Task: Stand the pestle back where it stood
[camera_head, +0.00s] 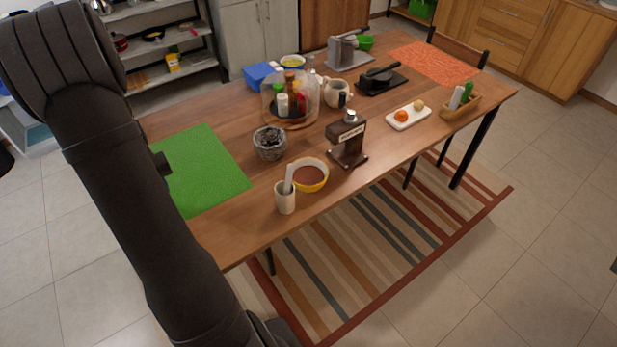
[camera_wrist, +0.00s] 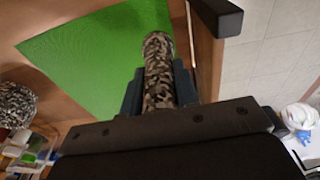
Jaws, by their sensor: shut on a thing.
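My gripper (camera_wrist: 157,88) is shut on the pestle (camera_wrist: 158,66), a speckled grey-brown stone rod, in the wrist view. The pestle extends between the fingers with its rounded end over the green mat (camera_wrist: 100,55); I cannot tell whether it touches anything. In the head view my arm hides the pestle and most of the gripper; only a small dark part shows at the left edge of the green mat (camera_head: 207,165). The speckled stone mortar (camera_head: 269,143) stands on the table right of the mat. It also shows at the left edge of the wrist view (camera_wrist: 14,104).
A yellow bowl (camera_head: 324,178) with brown contents and a pale cup (camera_head: 285,199) stand near the front edge. The green mat's visible surface is clear.

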